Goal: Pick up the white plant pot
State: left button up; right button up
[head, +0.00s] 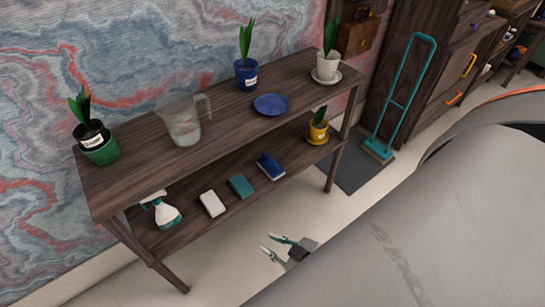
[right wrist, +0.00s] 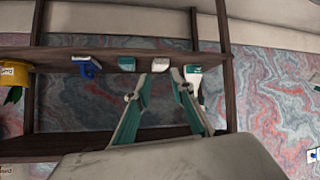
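The white plant pot (head: 327,67) holds a green plant. It stands upright on a white saucer (head: 340,77) at the right end of the table's upper shelf in the head view. My right gripper (head: 267,242) is low in front of the table, well apart from the pot. Its two teal fingers are spread and empty; they also show in the right wrist view (right wrist: 167,74). I cannot make out the white pot in the right wrist view. My left gripper is not in view.
The dark wooden table (head: 215,132) also bears a blue pot (head: 247,77), a green pot (head: 100,150), a clear jug (head: 182,125) and a blue saucer (head: 271,104). Its lower shelf holds a yellow pot (head: 318,132), a spray bottle (head: 165,214) and several small items.

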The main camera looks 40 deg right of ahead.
aim_at(328, 57)
jog(key=k+z, duration=0.15)
jog(key=z, duration=1.3)
jog(key=i+l, duration=0.25)
jog(key=i+l+u, duration=0.15)
jog(key=l, duration=0.35)
jog(key=i+l, duration=0.25)
jog(key=i+l+u, duration=0.1)
jog(key=l, duration=0.4)
jog(key=i+l+u, duration=0.1)
jog(key=i+l, duration=0.2)
jog(key=l, duration=0.15)
